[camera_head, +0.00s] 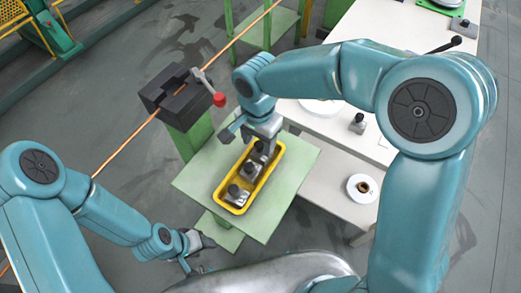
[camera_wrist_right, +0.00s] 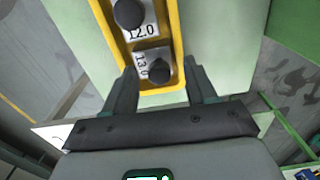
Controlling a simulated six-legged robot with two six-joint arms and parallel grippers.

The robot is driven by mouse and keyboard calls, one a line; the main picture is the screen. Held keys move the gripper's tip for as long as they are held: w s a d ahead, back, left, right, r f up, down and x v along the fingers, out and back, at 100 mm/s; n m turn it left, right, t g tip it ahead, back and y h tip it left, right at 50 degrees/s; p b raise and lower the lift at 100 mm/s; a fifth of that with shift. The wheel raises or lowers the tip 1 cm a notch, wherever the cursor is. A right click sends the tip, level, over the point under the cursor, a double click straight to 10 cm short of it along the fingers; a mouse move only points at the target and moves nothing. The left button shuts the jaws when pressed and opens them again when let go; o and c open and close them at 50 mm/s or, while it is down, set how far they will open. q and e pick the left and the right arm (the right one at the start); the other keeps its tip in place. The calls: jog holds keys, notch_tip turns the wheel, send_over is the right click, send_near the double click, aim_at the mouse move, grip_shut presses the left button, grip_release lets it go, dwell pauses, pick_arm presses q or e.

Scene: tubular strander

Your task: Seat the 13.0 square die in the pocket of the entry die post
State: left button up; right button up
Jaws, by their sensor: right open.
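The 13.0 square die (camera_wrist_right: 153,66) is a grey block with a dark round knob, at the near end of the yellow tray in the right wrist view. My right gripper (camera_wrist_right: 163,88) is open, its fingers on either side of that tray end and nothing shut between them. In the head view my right gripper (camera_head: 250,130) hangs over the tray's far end and partly hides the die there. The entry die post (camera_head: 186,136) is green with a black block (camera_head: 178,90) on top; its pocket is not clear. My left gripper (camera_head: 195,250) is low, left of the tray's table.
The yellow tray (camera_head: 221,196) holds other dies, including the 12.0 die (camera_wrist_right: 134,16), on a green table (camera_head: 285,185). A red-knobbed lever (camera_head: 219,99) sticks out from the black block. A white table (camera_head: 335,125) stands right.

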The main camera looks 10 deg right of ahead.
jog(key=shift+d+f, duration=0.1)
jog(key=shift+d, duration=0.05)
jog(key=shift+c, duration=1.3)
grip_shut()
